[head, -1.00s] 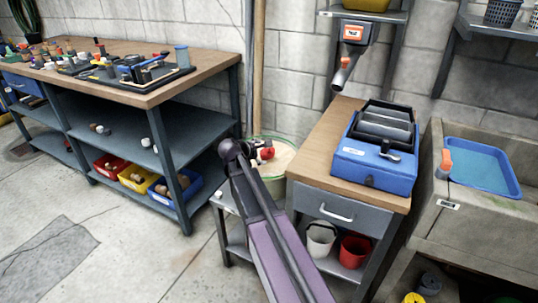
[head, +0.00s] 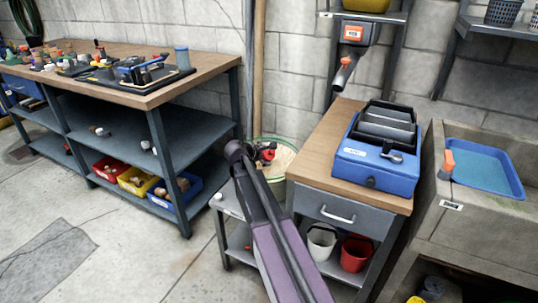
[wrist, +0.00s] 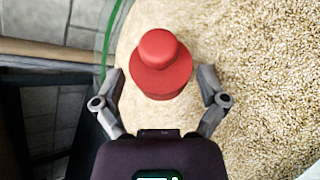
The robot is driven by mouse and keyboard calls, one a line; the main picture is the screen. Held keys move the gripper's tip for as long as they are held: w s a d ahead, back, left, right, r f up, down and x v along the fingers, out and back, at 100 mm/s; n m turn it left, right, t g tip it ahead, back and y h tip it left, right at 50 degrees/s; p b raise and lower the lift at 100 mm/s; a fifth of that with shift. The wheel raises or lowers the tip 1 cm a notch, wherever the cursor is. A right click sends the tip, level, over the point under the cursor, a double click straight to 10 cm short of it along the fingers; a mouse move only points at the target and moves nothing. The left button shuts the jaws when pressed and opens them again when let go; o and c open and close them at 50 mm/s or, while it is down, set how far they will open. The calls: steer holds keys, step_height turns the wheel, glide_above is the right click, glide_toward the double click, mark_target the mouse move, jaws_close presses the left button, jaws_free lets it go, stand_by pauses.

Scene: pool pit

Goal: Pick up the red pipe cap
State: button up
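The red pipe cap (wrist: 160,66) is a round, stepped red piece with a smaller knob on top. It shows in the wrist view over a bed of tan pellets (wrist: 262,70). My gripper (wrist: 161,76) is open, with one finger on each side of the cap and a small gap at both sides. In the head view, my gripper (head: 262,152) is over the round tub (head: 284,160), and a bit of red shows by the fingers. The cap's underside is hidden, so I cannot tell whether it touches the pellets.
The tub's green rim (wrist: 107,45) curves past the left finger. A wooden-topped cabinet (head: 325,150) with a blue box (head: 375,165) stands close on the right. A workbench (head: 150,95) with shelves is at the left. A wooden pole (head: 259,70) rises behind the tub.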

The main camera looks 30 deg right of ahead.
mark_target(265, 152)
steer(key=c, duration=0.6)
steer(key=shift+c, duration=0.2)
steer(key=shift+r, duration=0.15)
step_height(265, 152, up, 10)
steer(key=p, duration=1)
